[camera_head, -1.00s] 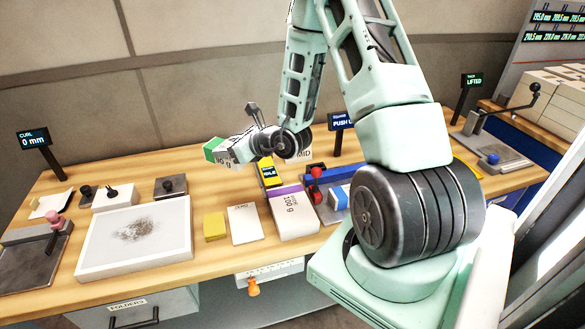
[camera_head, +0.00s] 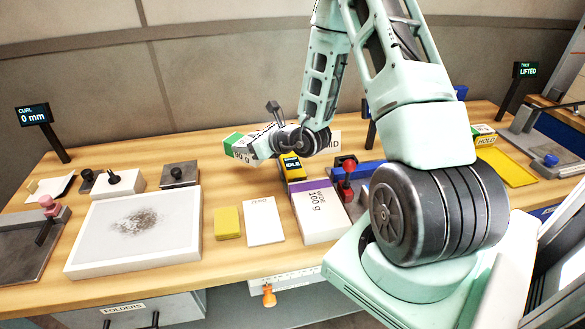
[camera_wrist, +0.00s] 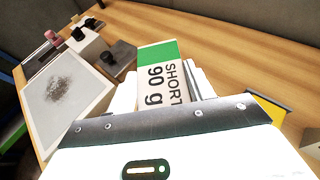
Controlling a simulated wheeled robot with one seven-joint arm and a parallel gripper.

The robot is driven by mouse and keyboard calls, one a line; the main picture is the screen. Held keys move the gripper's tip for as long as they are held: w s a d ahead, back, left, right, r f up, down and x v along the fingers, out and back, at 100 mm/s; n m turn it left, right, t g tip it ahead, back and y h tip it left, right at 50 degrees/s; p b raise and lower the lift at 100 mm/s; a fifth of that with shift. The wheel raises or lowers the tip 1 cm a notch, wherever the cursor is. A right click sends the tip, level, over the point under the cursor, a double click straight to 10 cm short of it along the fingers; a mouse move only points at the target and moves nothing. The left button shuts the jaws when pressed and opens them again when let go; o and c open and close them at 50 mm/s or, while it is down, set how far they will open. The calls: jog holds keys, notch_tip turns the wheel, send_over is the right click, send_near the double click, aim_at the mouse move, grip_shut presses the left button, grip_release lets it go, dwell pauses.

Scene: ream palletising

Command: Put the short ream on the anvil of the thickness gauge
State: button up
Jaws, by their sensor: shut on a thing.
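The short ream (camera_head: 238,146) is a white block with a green end. In the wrist view the ream (camera_wrist: 160,75) shows "SHORT 90 g" on its label. My gripper (camera_head: 262,147) is shut on it and holds it over the back middle of the bench, apart from the gauge. The thickness gauge stands at the far right, with a grey plate (camera_head: 522,138) and a blue knob (camera_head: 551,160). Its display (camera_head: 525,70) reads "LIFTED". I cannot clearly make out the anvil, and the gauge is cut off by the frame edge.
A white tray with a dark smudge (camera_head: 80,258) lies at left. A 100 g ream (camera_head: 318,212), a yellow pad (camera_head: 228,223) and a white "ZERO" block (camera_head: 263,221) lie in front. My arm hides part of the bench.

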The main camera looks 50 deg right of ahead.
jog(key=shift+f+p, duration=1)
jog(key=shift+f, duration=3.4)
jog(key=shift+f, duration=0.15)
jog(key=o, duration=1.1)
